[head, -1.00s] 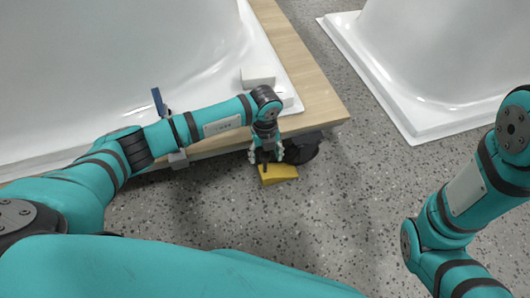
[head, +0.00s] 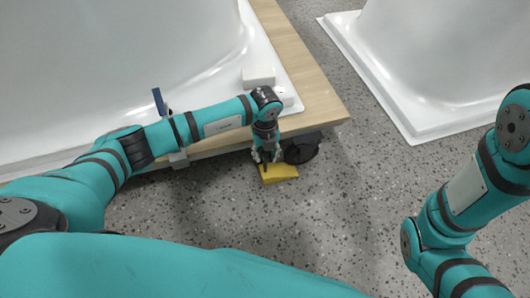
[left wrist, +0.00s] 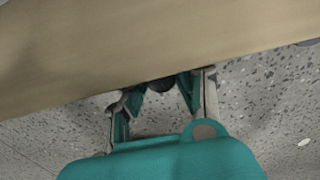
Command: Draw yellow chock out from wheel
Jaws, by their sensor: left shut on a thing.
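The yellow chock (head: 281,174) is a wedge on the speckled floor, just in front of the dark wheel (head: 303,148) under the wooden platform's corner. My left gripper (head: 267,161) points down at the chock and is shut on it, its fingers covering the chock's left and upper part. In the left wrist view the fingers (left wrist: 165,100) reach toward the platform edge, with a dark rounded part, possibly the wheel, between them. I cannot make out the chock there. My right arm shows at the right, but its gripper is out of the frame.
The wooden platform (head: 320,105) carries a white bathtub shell (head: 110,60), with a white block (head: 258,76) on its rim. A blue upright part (head: 158,100) stands at the platform's edge. Another white shell (head: 450,60) is at the right. The floor in front is clear.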

